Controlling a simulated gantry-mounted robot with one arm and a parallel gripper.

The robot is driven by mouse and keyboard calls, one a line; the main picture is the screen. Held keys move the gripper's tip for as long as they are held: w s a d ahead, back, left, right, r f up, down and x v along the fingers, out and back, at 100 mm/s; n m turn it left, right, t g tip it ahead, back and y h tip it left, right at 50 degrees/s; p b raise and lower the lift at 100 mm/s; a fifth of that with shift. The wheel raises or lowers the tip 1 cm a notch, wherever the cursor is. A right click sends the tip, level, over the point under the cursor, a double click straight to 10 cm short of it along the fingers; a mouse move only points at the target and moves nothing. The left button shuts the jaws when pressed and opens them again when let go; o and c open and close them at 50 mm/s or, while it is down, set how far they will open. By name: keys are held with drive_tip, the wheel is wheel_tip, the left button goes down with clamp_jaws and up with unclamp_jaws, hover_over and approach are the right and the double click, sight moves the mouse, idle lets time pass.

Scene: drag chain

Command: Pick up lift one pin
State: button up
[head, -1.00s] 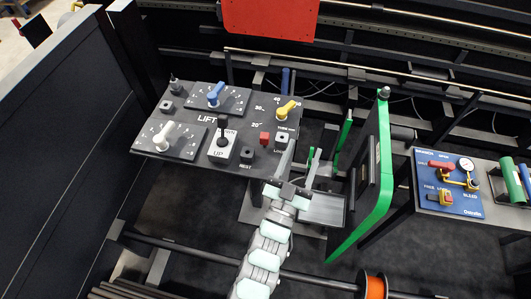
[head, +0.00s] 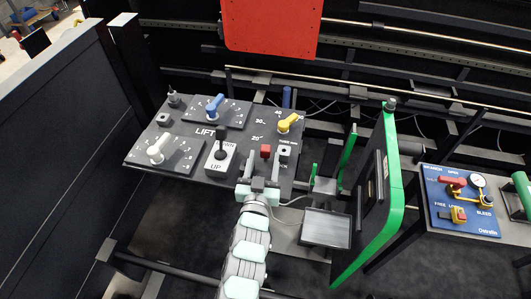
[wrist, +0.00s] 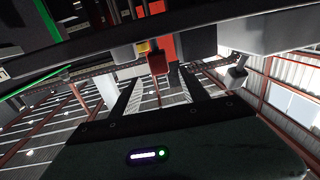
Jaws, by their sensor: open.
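My gripper (head: 263,170) is open over the front right of the grey LIFT panel (head: 190,180). Its two fingers point away from the camera toward the small red block (head: 265,150) on the panel. In the wrist view, the red block (wrist: 157,62) shows between the open fingers (wrist: 160,88), and nothing is held. I cannot tell for sure which part is the lift pin. A dark upright peg (head: 174,97) stands at the panel's back left corner, and a blue upright peg (head: 287,97) stands behind the panel.
The panel also carries a black lever (head: 220,145), a white knob (head: 156,153), a blue knob (head: 213,106) and a yellow knob (head: 289,123). A green-edged upright frame (head: 392,190) and a grey tray (head: 327,228) stand right of my gripper. A blue valve panel (head: 465,215) is farther right.

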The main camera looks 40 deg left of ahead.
sight(265, 152)
drive_tip(key=x, duration=0.5)
drive_tip(key=shift+f, duration=0.2)
drive_tip(key=shift+s, duration=0.1)
drive_tip(key=shift+c, duration=0.3)
clamp_jaws()
